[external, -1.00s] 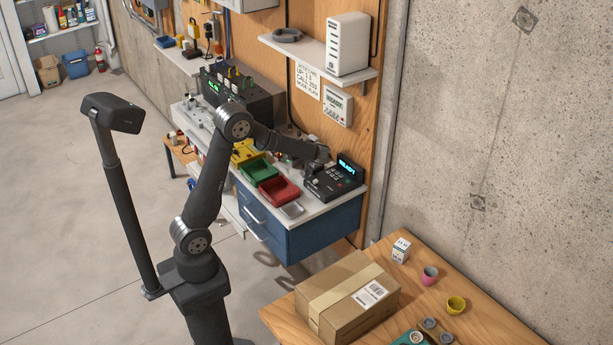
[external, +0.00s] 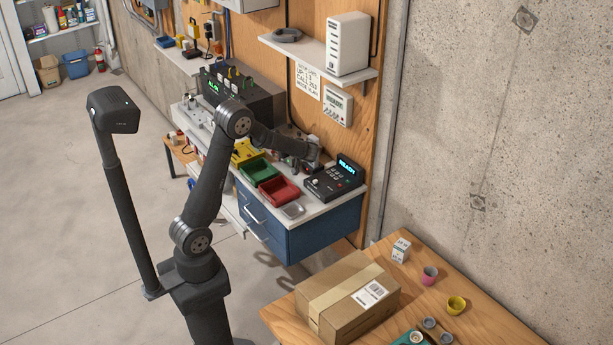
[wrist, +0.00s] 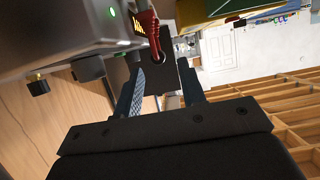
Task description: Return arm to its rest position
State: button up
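My arm (external: 205,190) reaches over the bench, bent at the elbow. My gripper (external: 314,160) is at the back of the bench, just left of the black keypad unit with a lit display (external: 334,180); its fingers are too small to read there. In the wrist view my gripper (wrist: 165,88) has its two fingers apart, with a visible gap between them. A dark flat piece and a red part (wrist: 150,30) show beyond the fingertips; I cannot tell that either is held.
Red (external: 279,189) and green (external: 257,171) bins stand on the bench below my forearm. A dark unit with a green display (external: 240,95) stands behind the arm. A shelf (external: 315,58) overhangs the bench. A cardboard box (external: 335,300) sits on the front table. Open floor lies left.

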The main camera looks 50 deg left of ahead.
jog(key=x, duration=0.3)
jog(key=shift+a+f, duration=0.1)
jog(key=shift+a, duration=0.5)
jog(key=shift+d+r, duration=0.1)
jog(key=shift+r, duration=1.7)
jog(key=shift+f, duration=0.1)
